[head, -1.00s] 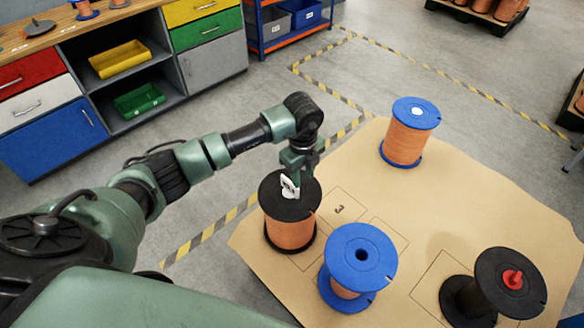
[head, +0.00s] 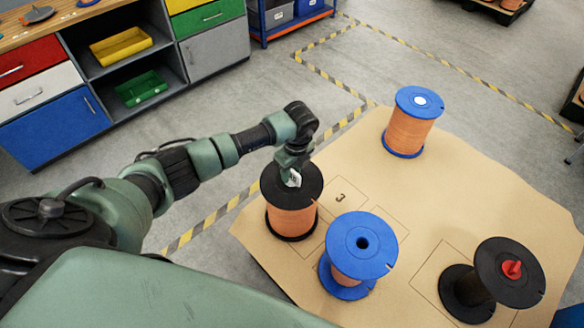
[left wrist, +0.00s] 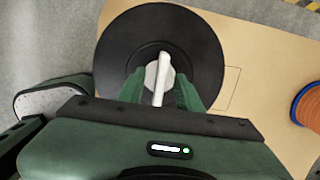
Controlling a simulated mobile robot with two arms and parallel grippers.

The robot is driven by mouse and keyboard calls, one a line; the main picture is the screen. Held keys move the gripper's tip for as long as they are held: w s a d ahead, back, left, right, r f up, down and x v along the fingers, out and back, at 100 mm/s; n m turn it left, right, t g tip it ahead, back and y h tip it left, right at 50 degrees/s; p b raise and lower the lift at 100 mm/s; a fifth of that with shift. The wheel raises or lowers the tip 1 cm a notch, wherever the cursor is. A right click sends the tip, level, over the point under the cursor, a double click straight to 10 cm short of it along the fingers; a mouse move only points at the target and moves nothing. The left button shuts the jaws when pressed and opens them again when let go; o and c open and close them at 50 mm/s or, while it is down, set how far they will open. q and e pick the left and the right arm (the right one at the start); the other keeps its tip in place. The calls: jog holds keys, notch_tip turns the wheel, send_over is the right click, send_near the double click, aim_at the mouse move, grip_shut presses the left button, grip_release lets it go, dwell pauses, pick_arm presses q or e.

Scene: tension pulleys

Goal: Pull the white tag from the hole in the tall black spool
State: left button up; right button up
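The tall black spool (head: 304,186), black flanges with orange winding, stands upright at the table's left edge. The white tag (head: 294,179) stands up at the middle of its top flange, partly hidden by my left gripper (head: 291,168). In the left wrist view the black flange (left wrist: 118,48) lies below my left gripper (left wrist: 160,84). The white tag (left wrist: 161,75) stands edge-on between the two green fingers, with a round white base at the hole. The fingers are apart, with gaps on both sides of the tag. My right gripper is out of view.
A blue-flanged spool (head: 361,245) stands close to the right. Another blue-flanged spool (head: 410,125) with a white top centre stands at the back. A black spool (head: 502,272) with a red plug (head: 511,269) stands at the right. The table (head: 480,180) is bare between them.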

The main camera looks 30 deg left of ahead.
aim_at(292, 170)
pick_arm(q)
grip_shut()
jog(key=shift+r+p, duration=1.45)
jog(key=shift+r, duration=0.25)
dwell(0.4)
jog(key=shift+r+p, duration=1.65)
jog(key=shift+r, duration=0.35)
jog(key=shift+f, duration=0.1)
